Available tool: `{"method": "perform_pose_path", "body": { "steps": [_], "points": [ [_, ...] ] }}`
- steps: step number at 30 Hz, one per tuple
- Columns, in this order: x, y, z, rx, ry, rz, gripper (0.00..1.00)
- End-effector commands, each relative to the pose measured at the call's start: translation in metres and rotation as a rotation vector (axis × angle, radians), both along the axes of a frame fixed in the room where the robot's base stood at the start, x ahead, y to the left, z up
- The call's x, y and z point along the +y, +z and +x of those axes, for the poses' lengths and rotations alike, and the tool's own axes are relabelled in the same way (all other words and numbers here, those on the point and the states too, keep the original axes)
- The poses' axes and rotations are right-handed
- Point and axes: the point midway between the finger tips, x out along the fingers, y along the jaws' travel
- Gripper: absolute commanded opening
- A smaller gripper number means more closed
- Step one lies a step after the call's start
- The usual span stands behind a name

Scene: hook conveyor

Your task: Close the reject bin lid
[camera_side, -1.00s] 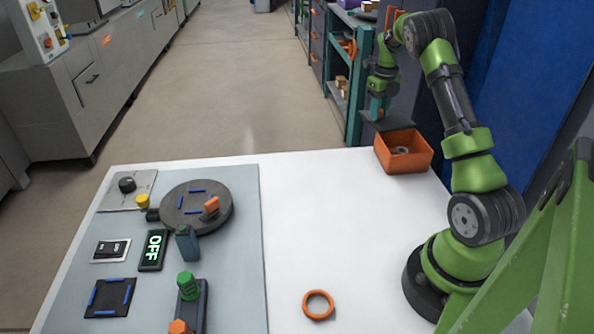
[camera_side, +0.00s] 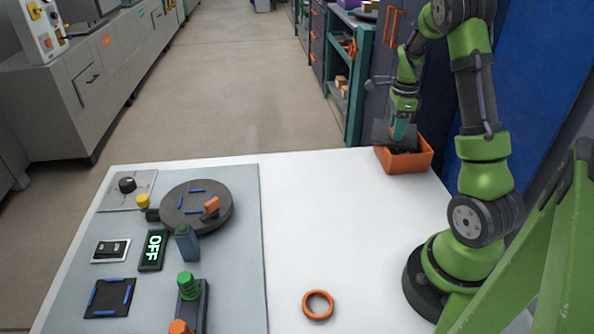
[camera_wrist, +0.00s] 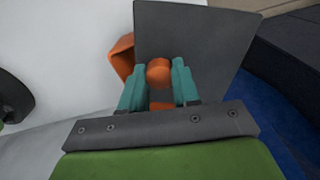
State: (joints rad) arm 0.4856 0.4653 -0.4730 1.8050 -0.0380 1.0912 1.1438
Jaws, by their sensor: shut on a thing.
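The orange reject bin (camera_side: 408,163) stands at the far right corner of the white table. Its dark grey lid (camera_side: 383,133) is over the bin, tilted, with part of the bin still showing in front. In the wrist view the lid (camera_wrist: 208,40) fills the upper middle, and a piece of the orange bin (camera_wrist: 122,56) shows at its left edge. My gripper (camera_side: 400,134) is at the lid; in the wrist view its teal fingers (camera_wrist: 159,80) are shut on the orange lid knob (camera_wrist: 159,71). The bin's inside is mostly hidden.
An orange ring (camera_side: 318,305) lies on the table front. On the left, a grey panel carries a dark turntable (camera_side: 196,206), an OFF display (camera_side: 153,250), switches and a post with green rings (camera_side: 188,286). The table middle is clear. A shelf stands behind the bin.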

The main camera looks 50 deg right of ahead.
Motion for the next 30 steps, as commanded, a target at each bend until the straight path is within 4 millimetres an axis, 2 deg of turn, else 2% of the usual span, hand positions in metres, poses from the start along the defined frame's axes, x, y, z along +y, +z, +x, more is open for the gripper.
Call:
{"method": "perform_pose_path", "body": {
  "steps": [13, 21, 30],
  "points": [
    [0.001, 0.001, -0.038, -0.003, 0.32, 0.001, 0.0],
    [-0.001, 0.001, -0.048, -0.003, 0.41, 0.0, 0.0],
    [-0.002, 0.001, -0.051, 0.0, 0.431, -0.001, 0.0]
  ]
}}
